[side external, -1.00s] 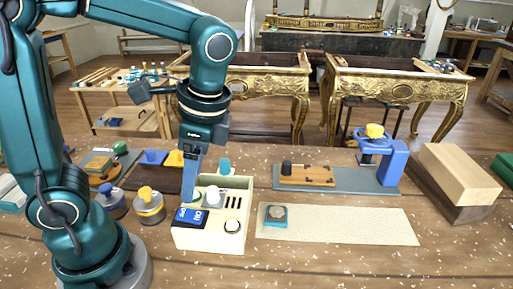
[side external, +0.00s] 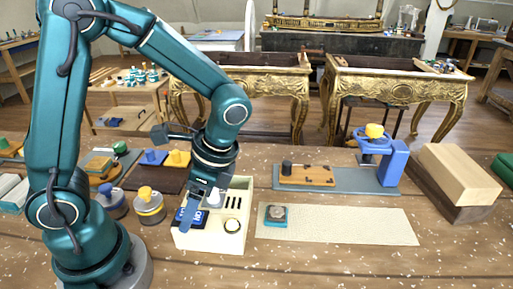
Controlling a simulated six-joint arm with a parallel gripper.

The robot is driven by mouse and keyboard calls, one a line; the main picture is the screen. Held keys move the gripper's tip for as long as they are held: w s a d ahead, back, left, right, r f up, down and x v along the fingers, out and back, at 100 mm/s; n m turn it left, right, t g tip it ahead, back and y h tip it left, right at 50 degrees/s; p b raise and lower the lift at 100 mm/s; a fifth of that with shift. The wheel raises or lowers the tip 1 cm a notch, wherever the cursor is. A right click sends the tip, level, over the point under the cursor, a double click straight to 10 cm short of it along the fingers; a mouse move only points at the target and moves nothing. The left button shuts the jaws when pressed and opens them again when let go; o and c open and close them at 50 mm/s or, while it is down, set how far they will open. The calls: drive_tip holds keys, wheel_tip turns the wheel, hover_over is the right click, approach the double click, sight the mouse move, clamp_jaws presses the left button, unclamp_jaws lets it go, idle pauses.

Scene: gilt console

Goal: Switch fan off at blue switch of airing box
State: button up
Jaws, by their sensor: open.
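The blue switch (side external: 183,216) sits at the box's front left on a dark plate with white lettering, partly hidden by my gripper. A pale round part (side external: 213,198) shows behind it. My gripper (side external: 188,228) points down over the switch, its blue fingers in front of it. It is open and holds nothing. I cannot tell whether a finger touches the switch.
A beige mat (side external: 340,226) with a small teal-edged block (side external: 276,215) lies right of the box. Behind it stands a blue press-like fixture (side external: 390,162) on a grey base. A wooden block (side external: 458,175) is far right.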

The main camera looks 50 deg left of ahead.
clamp_jaws()
drive_tip(key=shift+s+a+r+t+h, duration=0.1)
drive_tip(key=shift+s+a+t+h, duration=0.1)
drive_tip(key=shift+t+h, duration=0.45)
drive_tip(key=shift+s+a+t+h, duration=0.15)
drive_tip(key=shift+t+h, duration=0.8)
unclamp_jaws()
